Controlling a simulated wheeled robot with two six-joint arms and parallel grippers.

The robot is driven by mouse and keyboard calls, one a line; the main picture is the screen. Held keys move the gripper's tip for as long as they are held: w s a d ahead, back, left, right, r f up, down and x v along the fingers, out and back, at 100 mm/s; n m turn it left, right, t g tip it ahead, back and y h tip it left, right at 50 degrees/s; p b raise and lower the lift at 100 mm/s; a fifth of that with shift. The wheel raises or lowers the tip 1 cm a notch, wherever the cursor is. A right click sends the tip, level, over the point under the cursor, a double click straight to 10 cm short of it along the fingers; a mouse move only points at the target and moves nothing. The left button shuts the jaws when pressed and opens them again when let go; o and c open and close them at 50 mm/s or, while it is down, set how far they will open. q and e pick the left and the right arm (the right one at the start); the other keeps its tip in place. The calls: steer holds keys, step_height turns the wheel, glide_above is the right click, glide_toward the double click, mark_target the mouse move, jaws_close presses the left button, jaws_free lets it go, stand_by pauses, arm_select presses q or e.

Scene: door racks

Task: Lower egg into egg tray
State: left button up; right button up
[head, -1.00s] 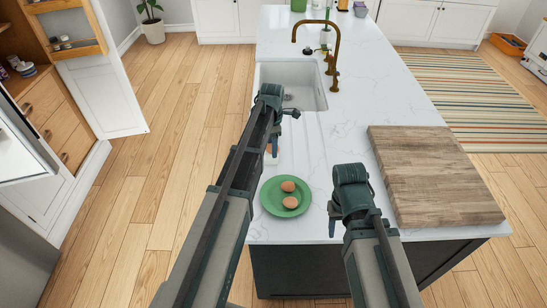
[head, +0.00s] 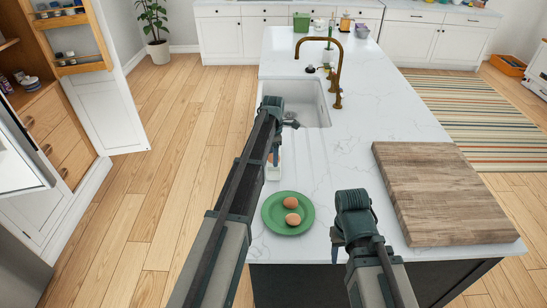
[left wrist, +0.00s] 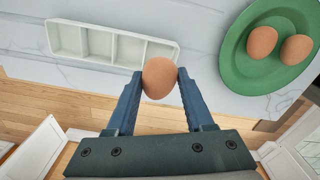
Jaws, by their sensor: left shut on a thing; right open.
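My left gripper (left wrist: 158,84) is shut on a brown egg (left wrist: 160,77), held between its two blue fingertips. The white egg tray (left wrist: 114,46) lies on the counter with a row of empty-looking compartments. In the left wrist view the held egg overlaps the tray's right end; its exact height above cannot be told. In the head view my left arm hides much of the tray (head: 273,171). Two more brown eggs (head: 292,210) lie on a green plate (head: 273,221). My right gripper (head: 337,244) is open and empty, right of the plate.
A thick wooden board (head: 440,195) lies on the white counter (head: 345,140) at the right. A sink (head: 312,105) with a brass tap (head: 335,75) is further back. The counter's left edge runs close beside the tray, with wooden floor beyond.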

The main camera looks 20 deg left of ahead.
arm_select(q)
steer(key=shift+f, duration=0.15)
stand_by(0.4)
steer(key=shift+f+b, duration=0.95)
steer(key=shift+b, duration=0.15)
steer(key=shift+f+b, duration=1.5)
stand_by(0.7)
steer(key=o, duration=0.9)
steer(key=shift+c, duration=0.2)
steer(key=shift+r, duration=0.1)
step_height(320, 180, up, 14)
steer(key=p, duration=1.4)
steer(key=shift+f, duration=0.2)
